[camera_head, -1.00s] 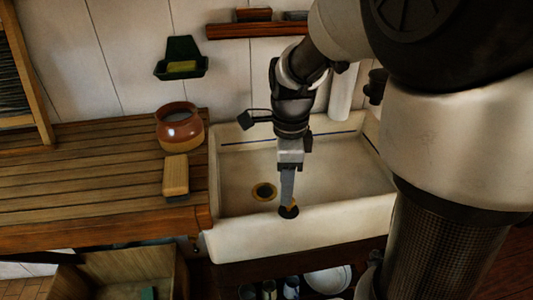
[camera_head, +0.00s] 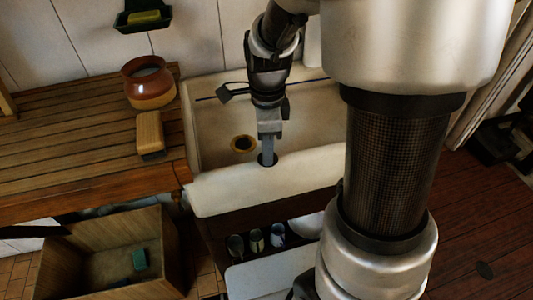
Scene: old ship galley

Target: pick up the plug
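The plug (camera_head: 261,160) appears as a small dark disc at the front rim of the white sink (camera_head: 212,133). My gripper (camera_head: 268,158) points down over it, with its fingertips at the disc and covering its middle. From this side the fingers overlap, so I cannot tell whether they are open or shut on the plug. I also cannot tell whether the plug rests on the rim or hangs just above it. The brass drain (camera_head: 243,143) is uncovered in the basin, a little left of and behind the plug.
A wooden counter (camera_head: 70,150) adjoins the sink on the left, with a brown pot (camera_head: 150,83) and a wooden-backed brush (camera_head: 150,134). Below stands an open wooden crate (camera_head: 90,235) with a green item (camera_head: 139,260). Several cups (camera_head: 256,240) sit under the sink. Floor shows at right.

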